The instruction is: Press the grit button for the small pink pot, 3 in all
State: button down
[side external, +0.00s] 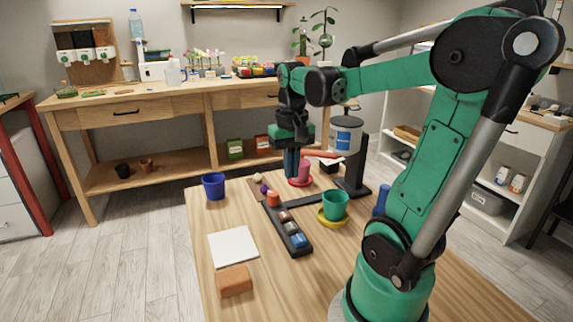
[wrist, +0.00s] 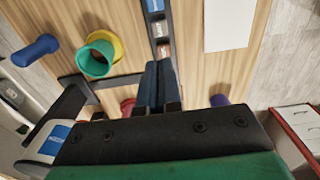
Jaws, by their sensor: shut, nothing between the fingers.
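The small pink pot (side external: 304,168) stands on a red saucer (side external: 297,184) below the dispenser; in the wrist view only part of a red shape (wrist: 127,105) shows behind my gripper. A black strip (side external: 268,212) with several coloured blocks or buttons runs along the table; it also shows in the wrist view (wrist: 172,28). Their labels are too small to read, so I cannot tell which is grit. My gripper (side external: 290,177) is shut and empty, pointing down just left of the pink pot. In the wrist view its fingertips (wrist: 158,62) overlap the strip's end; contact cannot be told.
A dispenser (side external: 346,140) on a black stand is at the right. The table's front middle is clear.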

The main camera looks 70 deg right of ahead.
aim_at(291, 225)
notch_tip(291, 225, down, 12)
jog(key=shift+r, duration=0.2)
dwell(0.4)
jog(key=shift+f, duration=1)
jog(key=shift+r, duration=0.15)
notch_tip(291, 225, up, 14)
dwell(0.4)
dwell(2.5)
jog(key=m+t, duration=0.2)
jog(key=m, duration=0.4)
jog(key=f+m+t, duration=0.1)
jog(key=m+t, duration=0.2)
jog(key=m, duration=0.3)
jog(key=f+m+t, duration=0.1)
jog(key=m+t, duration=0.1)
jog(key=m, duration=0.5)
jog(key=shift+s+f+h, duration=0.1)
jog(key=shift+s+h, duration=0.2)
